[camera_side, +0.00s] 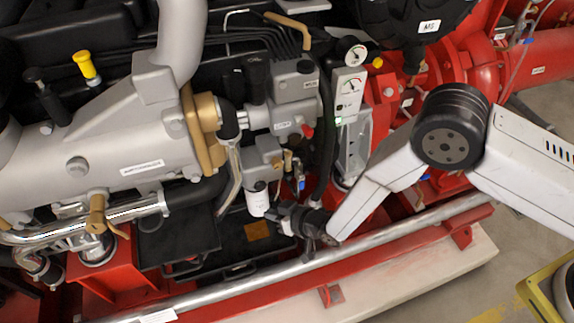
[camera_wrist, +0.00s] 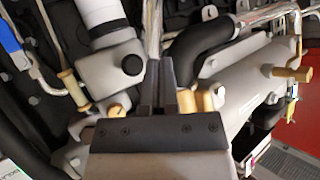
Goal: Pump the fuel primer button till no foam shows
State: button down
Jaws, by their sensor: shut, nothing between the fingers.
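A small grey fuel filter housing (camera_side: 264,153) with a white filter (camera_side: 258,199) below it sits in the middle of the side view. In the wrist view the housing (camera_wrist: 103,70) carries a round black button (camera_wrist: 132,65), likely the primer button. I cannot make out the button in the side view. My gripper (camera_side: 283,211) is low beside the white filter. In the wrist view my gripper (camera_wrist: 159,64) is shut and empty, its tips just right of the button in the picture; I cannot tell whether they touch. No foam can be made out.
A large grey engine casing (camera_side: 120,150) fills the left. A silver rail (camera_side: 400,225) runs along the front below my arm. A gauge panel (camera_side: 348,95) stands right of the housing. In the wrist view a thick black hose (camera_wrist: 200,42) and brass fittings (camera_wrist: 208,98) lie close to the fingers.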

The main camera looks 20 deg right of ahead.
aim_at(260, 186)
dwell(0.4)
jog(key=s, duration=0.3)
jog(key=shift+s, duration=0.4)
jog(key=shift+w, duration=0.2)
jog(key=w, duration=0.8)
jog(key=shift+w, duration=0.2)
jog(key=shift+w, duration=0.35)
dwell(2.1)
